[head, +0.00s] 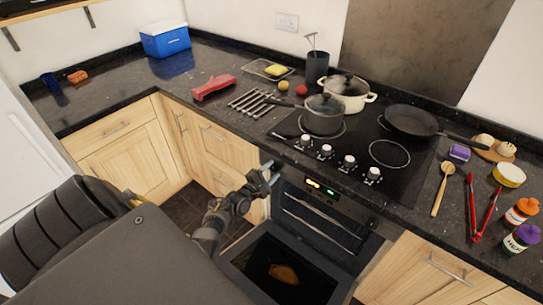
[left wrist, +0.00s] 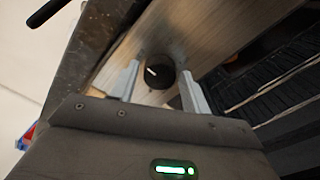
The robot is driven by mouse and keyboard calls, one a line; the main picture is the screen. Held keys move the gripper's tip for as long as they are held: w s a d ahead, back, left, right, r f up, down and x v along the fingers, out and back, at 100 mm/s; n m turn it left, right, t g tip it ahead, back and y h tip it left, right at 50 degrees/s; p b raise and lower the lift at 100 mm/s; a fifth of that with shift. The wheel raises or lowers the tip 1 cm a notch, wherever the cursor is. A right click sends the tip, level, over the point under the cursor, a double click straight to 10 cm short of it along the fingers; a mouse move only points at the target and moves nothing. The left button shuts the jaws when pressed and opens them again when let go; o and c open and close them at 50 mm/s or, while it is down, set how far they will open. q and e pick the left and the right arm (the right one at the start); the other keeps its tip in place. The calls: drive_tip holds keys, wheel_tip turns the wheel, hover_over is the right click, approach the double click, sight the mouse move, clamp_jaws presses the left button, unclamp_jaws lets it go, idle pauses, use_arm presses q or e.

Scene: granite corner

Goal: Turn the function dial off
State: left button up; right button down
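The function dial (left wrist: 157,71) is a round black knob with a short white pointer mark, on a panel in the left wrist view. The mark slants in the picture; I cannot read any setting. My left gripper (left wrist: 160,72) is open, with one finger on each side of the dial and gaps visible between. In the head view my left gripper (head: 266,172) is at the left end of the oven's front panel (head: 322,188), and the dial cannot be made out there. The panel's display shows yellow and green lights. My right gripper is not in view.
The oven door (head: 250,283) hangs open below, with a brown food item (head: 284,273) showing on it. Several white-topped hob knobs (head: 349,161) line the hob's front edge. A lidded pot (head: 323,115) and a pan (head: 410,120) stand on the hob.

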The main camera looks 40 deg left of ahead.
use_arm(q)
drive_tip(key=shift+o, duration=0.9)
drive_tip(key=s, duration=1.1)
drive_tip(key=shift+w+d, duration=0.1)
drive_tip(key=shift+d, duration=0.05)
